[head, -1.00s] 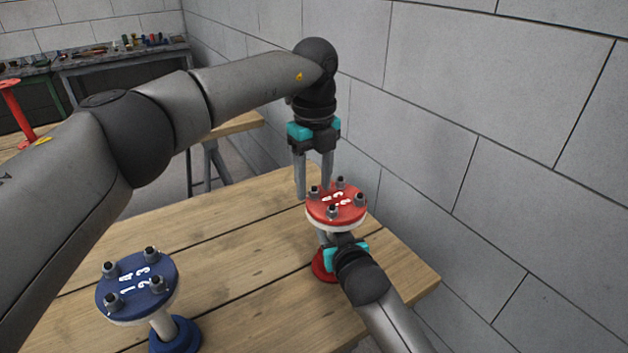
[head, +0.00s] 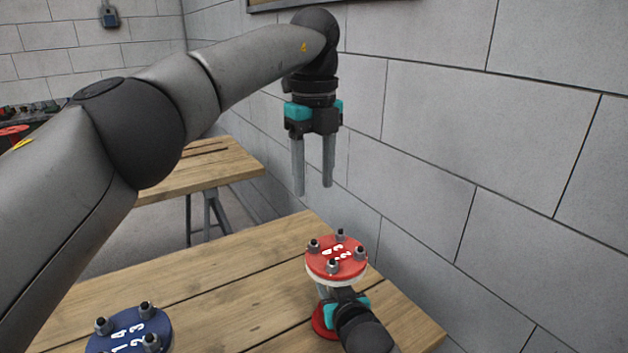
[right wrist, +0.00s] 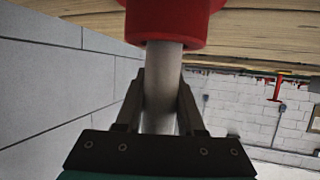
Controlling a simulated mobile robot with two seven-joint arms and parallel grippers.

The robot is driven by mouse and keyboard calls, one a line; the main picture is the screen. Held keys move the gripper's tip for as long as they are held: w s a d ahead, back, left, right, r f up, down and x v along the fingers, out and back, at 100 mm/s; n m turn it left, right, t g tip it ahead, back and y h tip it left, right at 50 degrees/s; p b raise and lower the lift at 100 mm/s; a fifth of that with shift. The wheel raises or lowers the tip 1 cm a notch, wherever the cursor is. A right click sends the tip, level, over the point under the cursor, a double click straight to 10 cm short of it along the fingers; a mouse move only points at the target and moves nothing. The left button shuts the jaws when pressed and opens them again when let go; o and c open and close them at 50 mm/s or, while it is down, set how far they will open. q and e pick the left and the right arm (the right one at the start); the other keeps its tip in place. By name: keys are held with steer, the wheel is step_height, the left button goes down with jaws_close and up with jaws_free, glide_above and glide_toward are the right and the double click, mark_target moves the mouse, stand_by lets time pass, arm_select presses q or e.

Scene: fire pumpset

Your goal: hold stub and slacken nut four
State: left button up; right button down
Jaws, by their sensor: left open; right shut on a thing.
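The red-topped stub (head: 322,270) stands on the wooden table near its right edge, with several nuts around its top and white numbers too small to read surely. I cannot tell which nut is four. My right gripper (head: 343,295) is shut on the stub's grey pipe, below the flange. In the right wrist view its fingers (right wrist: 160,95) sit on both sides of the pipe (right wrist: 162,75), beside a red collar (right wrist: 170,20). My left gripper (head: 313,190) is open and empty, pointing down, well above the red flange and a little to its left.
A blue-topped stub (head: 130,332) with numbered nuts stands at the lower left, cut off by the frame. The wooden table (head: 235,305) is clear between the stubs. A block wall (head: 430,150) runs close along the right. Another table (head: 205,170) stands behind.

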steer(key=shift+c, duration=2.2)
jaws_free()
steer(key=shift+s, duration=0.1)
